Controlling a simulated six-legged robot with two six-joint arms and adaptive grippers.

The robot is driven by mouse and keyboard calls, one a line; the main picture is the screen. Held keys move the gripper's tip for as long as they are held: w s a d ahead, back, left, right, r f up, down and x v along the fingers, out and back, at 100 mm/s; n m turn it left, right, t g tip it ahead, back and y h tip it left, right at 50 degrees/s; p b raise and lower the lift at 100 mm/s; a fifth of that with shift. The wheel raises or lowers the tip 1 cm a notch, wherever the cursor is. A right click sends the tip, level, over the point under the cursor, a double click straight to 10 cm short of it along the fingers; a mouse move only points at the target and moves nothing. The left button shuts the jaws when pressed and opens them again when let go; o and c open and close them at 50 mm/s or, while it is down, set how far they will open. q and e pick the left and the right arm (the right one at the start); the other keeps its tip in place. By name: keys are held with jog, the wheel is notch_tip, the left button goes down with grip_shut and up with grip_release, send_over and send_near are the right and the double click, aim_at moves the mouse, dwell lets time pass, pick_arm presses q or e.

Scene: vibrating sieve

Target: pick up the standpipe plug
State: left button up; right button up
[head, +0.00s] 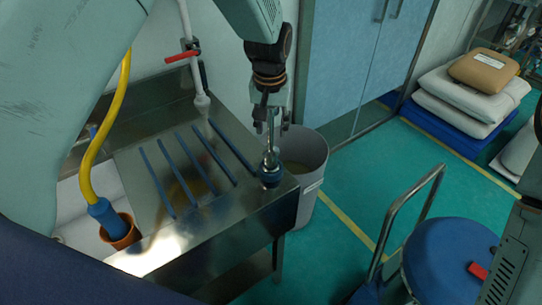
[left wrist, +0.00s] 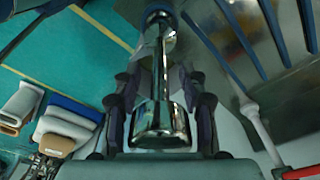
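The standpipe plug (head: 270,168) stands upright near the right corner of the metal drainboard. It has a dark blue base and a shiny chrome stem. My left gripper (head: 271,126) points down over it, with its fingers on either side of the upper chrome part. In the left wrist view the plug's wide chrome top (left wrist: 160,127) lies between the two dark fingers (left wrist: 160,88), and small gaps seem to show beside it. The gripper looks open around the plug; contact is not clear. My right gripper is not in view.
The drainboard (head: 235,205) has several raised blue bars (head: 182,166) left of the plug. A grey bin (head: 306,175) stands just behind its right corner. A red-handled tap pipe (head: 182,57) rises at the back.

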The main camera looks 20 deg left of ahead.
pick_arm(q)
jog(key=shift+s+r, duration=0.3)
jog(key=shift+s, duration=0.1)
jog(key=c, duration=0.4)
jog(key=shift+w+f, duration=0.15)
grip_shut()
